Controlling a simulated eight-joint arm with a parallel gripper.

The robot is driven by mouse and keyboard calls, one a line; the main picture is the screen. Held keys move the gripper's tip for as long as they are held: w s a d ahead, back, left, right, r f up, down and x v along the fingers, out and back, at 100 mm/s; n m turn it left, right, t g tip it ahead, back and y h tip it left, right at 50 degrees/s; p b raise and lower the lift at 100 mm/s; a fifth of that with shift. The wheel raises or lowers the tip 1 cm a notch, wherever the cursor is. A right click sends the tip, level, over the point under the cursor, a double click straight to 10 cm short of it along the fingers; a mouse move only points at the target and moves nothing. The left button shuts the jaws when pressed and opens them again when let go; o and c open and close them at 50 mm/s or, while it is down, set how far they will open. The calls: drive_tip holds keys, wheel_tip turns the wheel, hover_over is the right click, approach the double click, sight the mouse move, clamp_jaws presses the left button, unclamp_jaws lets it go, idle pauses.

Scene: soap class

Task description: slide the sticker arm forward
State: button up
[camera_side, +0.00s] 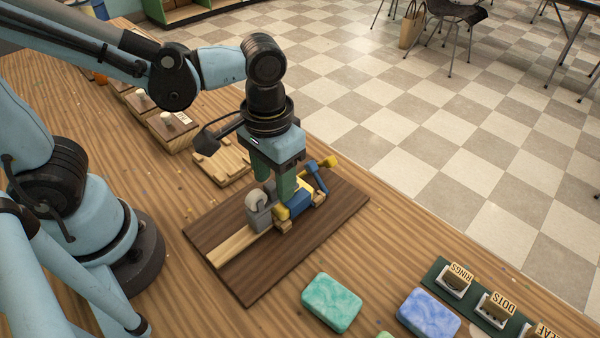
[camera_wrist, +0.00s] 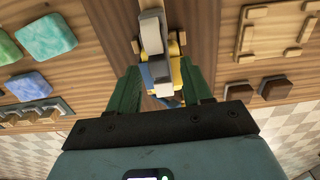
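The sticker arm (camera_side: 259,217) looks like a grey block with a pale roller, joined to yellow and blue parts, on a light wooden rail (camera_side: 238,250). The rail lies on a dark brown board (camera_side: 300,252). In the wrist view the grey part of the sticker arm (camera_wrist: 152,40) stands at top centre, with blue and yellow below it. My gripper (camera_side: 276,188) points down over the yellow and blue parts. Its green fingers are apart, one on each side of them, in the wrist view (camera_wrist: 162,85). Gaps seem to show beside the parts; contact is hard to tell.
A teal soap bar (camera_side: 331,302) and a blue soap bar (camera_side: 428,314) lie in front of the board. A dark green stamp rack (camera_side: 470,300) is at the right. A wooden frame (camera_side: 222,165) and knobbed blocks (camera_side: 172,130) are behind left.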

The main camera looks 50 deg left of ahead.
sight(274, 183)
drive_tip(key=shift+s+r, duration=0.1)
wheel_tip(274, 183, up, 12)
idle(1.0)
drive_tip(key=w+a+f+t, duration=0.2)
drive_tip(key=a+f+t, duration=0.1)
drive_tip(key=a, duration=0.3)
drive_tip(key=w+a+f+t, duration=0.1)
drive_tip(key=a+f+t, duration=0.2)
drive_tip(key=a, duration=0.3)
drive_tip(key=shift+w+f+t, duration=0.25)
drive_tip(key=shift+w+t, duration=0.1)
drive_tip(key=shift+t, duration=0.25)
